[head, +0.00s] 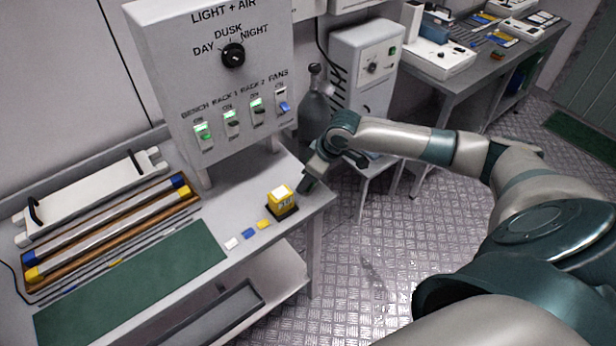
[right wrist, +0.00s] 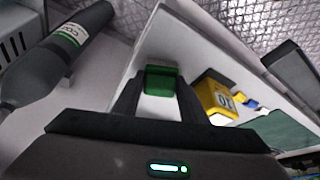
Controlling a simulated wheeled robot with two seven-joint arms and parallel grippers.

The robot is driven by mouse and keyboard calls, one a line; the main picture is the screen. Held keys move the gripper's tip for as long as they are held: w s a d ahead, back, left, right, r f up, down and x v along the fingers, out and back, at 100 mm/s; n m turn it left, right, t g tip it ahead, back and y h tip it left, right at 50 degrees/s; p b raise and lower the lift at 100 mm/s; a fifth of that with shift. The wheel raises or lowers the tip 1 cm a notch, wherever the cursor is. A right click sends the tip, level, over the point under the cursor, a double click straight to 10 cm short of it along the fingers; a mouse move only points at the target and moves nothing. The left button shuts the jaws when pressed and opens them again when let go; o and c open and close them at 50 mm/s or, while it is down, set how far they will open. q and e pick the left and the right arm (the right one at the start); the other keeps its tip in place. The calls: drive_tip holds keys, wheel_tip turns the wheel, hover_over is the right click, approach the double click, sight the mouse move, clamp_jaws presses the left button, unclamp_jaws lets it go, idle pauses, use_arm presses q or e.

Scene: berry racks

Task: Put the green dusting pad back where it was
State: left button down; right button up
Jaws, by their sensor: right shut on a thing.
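The green dusting pad (right wrist: 161,82) is a small green block between my right fingers in the right wrist view. My right gripper (right wrist: 160,92) is shut on it, over the pale bench top. In the head view my right gripper (head: 309,181) is at the right end of the bench, just right of a yellow block. The pad is hidden by the gripper there. I cannot tell whether the pad touches the bench. My left gripper is not in view.
The yellow block (head: 281,203) stands on a dark base beside the gripper. White, blue and yellow tags (head: 248,233) lie left of it. A grey bottle (head: 315,112) and the switch panel (head: 232,90) stand behind. A green mat (head: 135,285) covers the front left.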

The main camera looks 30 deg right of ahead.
drive_tip(key=o, duration=0.9)
drive_tip(key=shift+r, duration=0.1)
drive_tip(key=b+v, duration=0.2)
drive_tip(key=v, duration=0.9)
drive_tip(key=shift+s+d+r, duration=0.1)
drive_tip(key=shift+s+r, duration=0.1)
drive_tip(key=shift+r, duration=0.15)
